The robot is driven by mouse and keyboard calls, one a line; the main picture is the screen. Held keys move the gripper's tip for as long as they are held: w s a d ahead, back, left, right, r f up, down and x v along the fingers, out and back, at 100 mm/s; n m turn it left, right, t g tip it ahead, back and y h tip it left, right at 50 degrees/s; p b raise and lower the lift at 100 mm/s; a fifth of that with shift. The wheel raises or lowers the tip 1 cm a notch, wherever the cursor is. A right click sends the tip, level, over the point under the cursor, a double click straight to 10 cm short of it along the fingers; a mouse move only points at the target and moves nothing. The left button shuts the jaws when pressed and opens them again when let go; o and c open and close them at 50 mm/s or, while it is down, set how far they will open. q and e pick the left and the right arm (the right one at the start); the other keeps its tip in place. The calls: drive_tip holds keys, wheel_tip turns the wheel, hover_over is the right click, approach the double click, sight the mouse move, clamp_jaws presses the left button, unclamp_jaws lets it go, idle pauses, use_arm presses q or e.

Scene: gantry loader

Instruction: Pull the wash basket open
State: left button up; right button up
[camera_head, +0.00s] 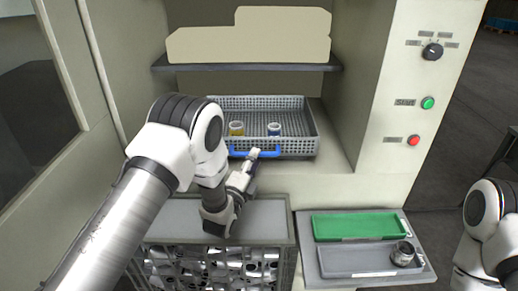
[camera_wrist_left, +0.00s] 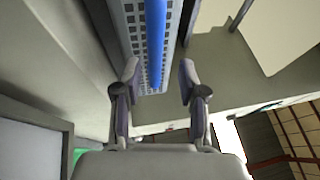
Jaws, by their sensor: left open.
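The wash basket (camera_head: 311,127) is a grey perforated tray inside the machine's opening, with a blue handle (camera_head: 268,152) along its front. In the left wrist view the blue handle (camera_wrist_left: 156,45) runs lengthwise ahead, between the lines of the two open fingers (camera_wrist_left: 158,85). The fingers look empty, and contact with the handle cannot be told. My right gripper is out of view; only part of that arm shows at right.
A dark shelf (camera_head: 250,67) crosses above the basket. Below stands a crate (camera_head: 288,240) of metal parts. To its right a tray stand holds a green tray (camera_head: 360,226) and a grey tray (camera_head: 345,262) with a metal ring (camera_head: 402,253). Green (camera_head: 428,103) and red (camera_head: 414,140) buttons are on the right panel.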

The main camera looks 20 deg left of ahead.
use_arm(q)
drive_tip(key=x, duration=0.3)
drive_tip(key=shift+w+f, duration=0.15)
drive_tip(key=shift+f, duration=0.05)
drive_tip(key=shift+w+f, duration=0.15)
drive_tip(key=shift+w, duration=0.2)
drive_tip(key=shift+s, duration=0.25)
clamp_jaws()
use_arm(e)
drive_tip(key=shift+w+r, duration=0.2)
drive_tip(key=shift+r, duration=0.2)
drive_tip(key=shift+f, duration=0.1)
